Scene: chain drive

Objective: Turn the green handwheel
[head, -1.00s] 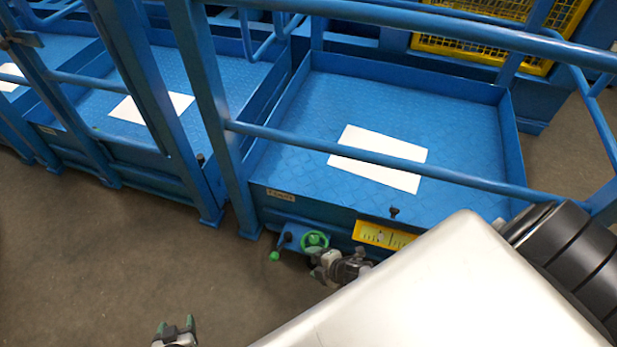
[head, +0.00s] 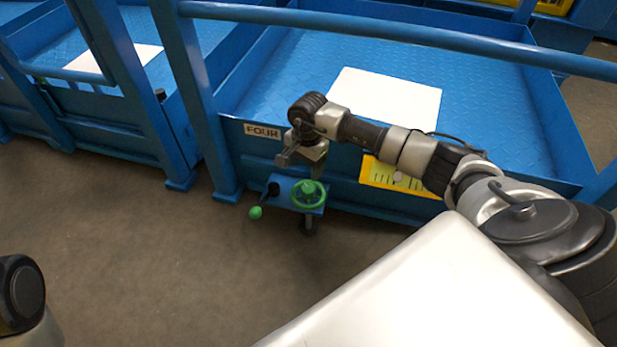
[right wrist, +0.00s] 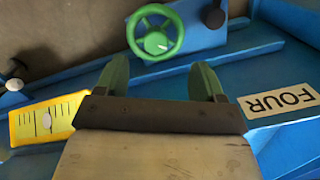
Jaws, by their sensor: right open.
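The green handwheel (head: 308,194) sits on a small blue bracket below the front edge of the blue platform. It also shows in the right wrist view (right wrist: 155,42), with spokes and a pale mark at its hub. My right gripper (head: 301,166) is just above the wheel in the head view, apart from it. In the right wrist view its two green fingertips (right wrist: 162,80) are spread with nothing between them, and the wheel lies beyond them, clear of both. My left gripper is out of view.
A lever with a green knob (head: 256,212) is left of the wheel. A yellow scale (head: 392,178) is right of it, partly behind my arm. A "FOUR" label (head: 262,131) is on the platform front. Blue rails stand around; the floor in front is open.

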